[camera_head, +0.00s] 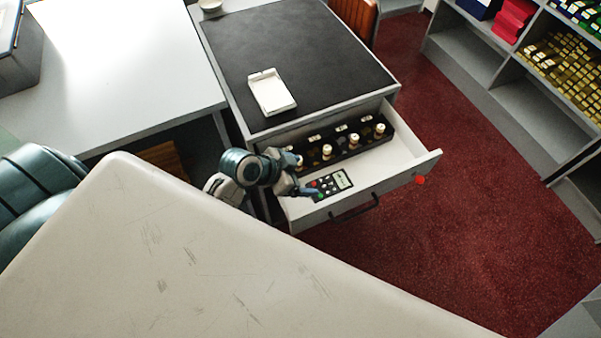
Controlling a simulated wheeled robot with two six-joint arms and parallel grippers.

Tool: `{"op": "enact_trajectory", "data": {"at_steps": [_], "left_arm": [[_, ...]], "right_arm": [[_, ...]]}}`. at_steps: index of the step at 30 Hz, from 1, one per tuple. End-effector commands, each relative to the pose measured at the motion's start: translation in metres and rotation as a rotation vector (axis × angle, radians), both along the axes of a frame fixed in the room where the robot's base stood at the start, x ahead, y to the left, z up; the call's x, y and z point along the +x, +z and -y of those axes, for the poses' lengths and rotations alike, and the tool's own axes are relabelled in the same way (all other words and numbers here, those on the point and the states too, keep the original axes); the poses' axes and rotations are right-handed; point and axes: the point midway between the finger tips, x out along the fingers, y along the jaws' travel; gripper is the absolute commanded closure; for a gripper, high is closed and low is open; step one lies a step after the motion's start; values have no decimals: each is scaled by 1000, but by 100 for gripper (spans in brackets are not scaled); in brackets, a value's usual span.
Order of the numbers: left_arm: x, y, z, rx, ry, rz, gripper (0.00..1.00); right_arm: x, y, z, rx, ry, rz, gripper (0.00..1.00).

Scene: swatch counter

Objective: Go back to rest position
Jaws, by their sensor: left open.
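My left gripper (304,191) is open at the left end of an open drawer (405,165). Its fingers are over or beside a small dark remote-like device (331,184) lying on the drawer floor; I cannot tell whether they touch it. My left arm comes in from the left, and its forearm is partly hidden behind the large pale surface in the foreground. My right gripper is not in view.
A black rack (352,147) with several white-capped bottles lies in the drawer. A white tray (271,92) sits on the dark countertop (310,45). A white table (125,75) stands left, shelves (530,90) right.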

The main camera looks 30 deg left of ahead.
Motion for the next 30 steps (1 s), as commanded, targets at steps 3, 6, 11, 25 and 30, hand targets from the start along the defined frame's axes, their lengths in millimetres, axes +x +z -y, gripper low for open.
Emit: {"op": "enact_trajectory", "data": {"at_steps": [3, 6, 11, 25, 30], "left_arm": [[0, 0, 0, 0, 0, 0, 12], [0, 0, 0, 0, 0, 0, 12], [-6, -1, -1, 7, 10, -16, 12], [-117, 7, -45, 185, 369, -313, 12], [-149, 18, -63, 235, 514, -378, 12]], "right_arm": [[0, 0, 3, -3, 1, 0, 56], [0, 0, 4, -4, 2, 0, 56], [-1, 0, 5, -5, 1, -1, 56], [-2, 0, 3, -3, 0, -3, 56], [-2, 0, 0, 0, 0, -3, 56]]}}
